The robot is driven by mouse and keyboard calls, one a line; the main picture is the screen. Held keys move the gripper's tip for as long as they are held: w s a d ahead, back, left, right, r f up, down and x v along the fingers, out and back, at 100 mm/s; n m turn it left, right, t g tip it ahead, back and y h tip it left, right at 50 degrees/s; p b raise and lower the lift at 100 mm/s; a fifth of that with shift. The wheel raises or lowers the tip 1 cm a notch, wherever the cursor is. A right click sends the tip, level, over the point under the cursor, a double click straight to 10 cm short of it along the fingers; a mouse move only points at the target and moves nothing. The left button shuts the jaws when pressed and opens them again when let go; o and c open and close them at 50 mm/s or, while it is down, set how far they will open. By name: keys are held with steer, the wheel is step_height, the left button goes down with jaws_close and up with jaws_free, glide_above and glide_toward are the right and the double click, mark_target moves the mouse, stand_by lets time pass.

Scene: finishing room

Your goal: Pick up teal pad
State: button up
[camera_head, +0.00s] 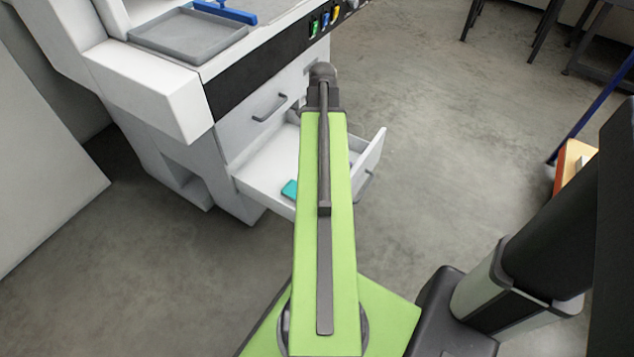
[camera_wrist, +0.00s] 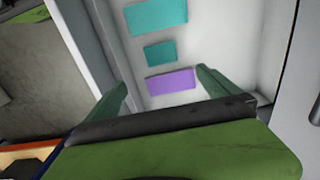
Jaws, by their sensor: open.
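A teal pad (camera_head: 289,189) lies in the open drawer (camera_head: 373,158), just left of my arm in the head view. The wrist view shows two teal pads on the white drawer floor: a larger one (camera_wrist: 157,17) at the top and a smaller one (camera_wrist: 160,52) below it. I cannot tell which of them the head view shows. A purple pad (camera_wrist: 170,81) lies nearest my gripper. My gripper (camera_wrist: 161,79) is open, with its fingers to either side of the purple pad in the picture and nothing held. My arm hides the gripper in the head view.
The drawer walls stand on both sides of the pads. Above the drawer is a white cabinet (camera_head: 150,95) with a grey tray (camera_head: 188,38), a blue tool (camera_head: 226,12) and a closed drawer with a handle (camera_head: 270,108).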

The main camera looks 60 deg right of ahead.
step_height(320, 180, down, 12)
steer(key=b, duration=1.2)
steer(key=shift+f, duration=0.2)
step_height(320, 180, down, 5)
steer(key=b, duration=0.5)
steer(key=shift+w+a+f+b, duration=0.15)
steer(key=shift+b, duration=0.15)
steer(key=shift+r, duration=0.2)
steer(key=c, duration=1.3)
steer(key=shift+r+p, duration=0.15)
steer(key=shift+p, duration=0.15)
step_height(320, 180, up, 10)
steer(key=p, duration=0.9)
steer(key=shift+p, duration=0.4)
